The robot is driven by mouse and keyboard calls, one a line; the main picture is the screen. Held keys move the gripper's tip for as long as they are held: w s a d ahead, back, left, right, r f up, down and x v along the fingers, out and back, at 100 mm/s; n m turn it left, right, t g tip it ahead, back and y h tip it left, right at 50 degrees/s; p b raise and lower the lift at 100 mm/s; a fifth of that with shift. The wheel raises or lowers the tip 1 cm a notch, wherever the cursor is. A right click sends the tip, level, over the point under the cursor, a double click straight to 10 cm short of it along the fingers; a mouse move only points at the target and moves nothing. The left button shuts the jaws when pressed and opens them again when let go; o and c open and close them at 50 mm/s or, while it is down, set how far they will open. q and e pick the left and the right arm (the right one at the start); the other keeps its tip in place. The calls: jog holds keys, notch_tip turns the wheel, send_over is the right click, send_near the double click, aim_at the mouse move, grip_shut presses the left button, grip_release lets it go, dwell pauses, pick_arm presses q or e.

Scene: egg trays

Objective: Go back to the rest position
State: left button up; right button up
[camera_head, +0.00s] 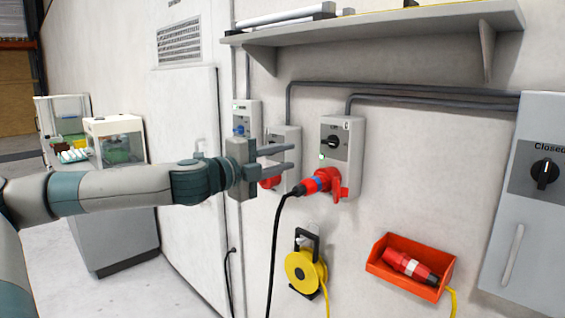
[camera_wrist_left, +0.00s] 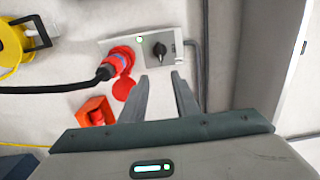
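My left gripper (camera_head: 279,160) is stretched out in front of the wall sockets in the head view, with its two fingers apart and nothing between them. Its open fingers also show in the left wrist view (camera_wrist_left: 160,88). A red plug (camera_head: 318,182) with a black cable sits in the right-hand grey socket box (camera_head: 343,140), to the right of the fingertips. The plug also shows in the left wrist view (camera_wrist_left: 113,64), left of the fingers. The box's black rotary switch (camera_wrist_left: 159,50) is beyond the fingertips. My right gripper is not in view.
Another grey socket box (camera_head: 283,143) is partly behind my left gripper. A yellow cable reel (camera_head: 303,270) and a red bin (camera_head: 447,270) holding a red connector (camera_head: 408,265) are on the wall below. A grey shelf (camera_head: 390,22) is above, and a grey cabinet (camera_head: 520,245) stands right.

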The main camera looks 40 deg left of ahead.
pick_arm(q)
jog(key=shift+f, duration=0.1)
dwell(0.6)
